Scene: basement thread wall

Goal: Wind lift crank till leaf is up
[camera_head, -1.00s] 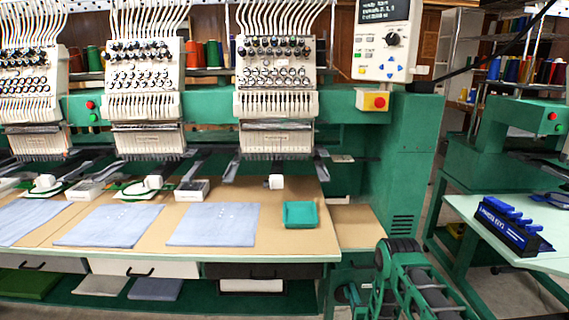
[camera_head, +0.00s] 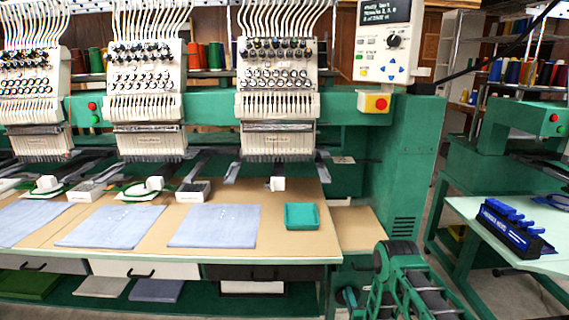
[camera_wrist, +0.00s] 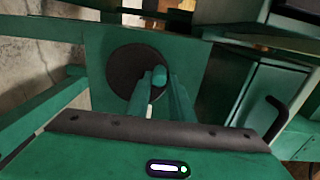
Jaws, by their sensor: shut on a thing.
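The lift crank shows in the wrist view as a dark round disc (camera_wrist: 136,72) on a green panel, with a small teal knob (camera_wrist: 159,76) near its right side. My gripper (camera_wrist: 158,84) has its two teal fingers closed around this knob. The fingers partly cover the disc's lower right side. In the head view, a plain tan leaf (camera_head: 357,229) juts out at the right end of the tan worktable (camera_head: 285,242). It looks roughly flat and slightly below the tabletop; its exact height is hard to tell. My gripper and the crank disc are not clearly visible in the head view.
Light blue cloths (camera_head: 213,225) and a teal tray (camera_head: 301,216) lie on the worktable. A green machine column (camera_head: 405,170) stands behind the leaf. A second green table (camera_head: 490,215) with a blue rack (camera_head: 512,228) is at the right. A dark handle (camera_wrist: 276,118) projects at right in the wrist view.

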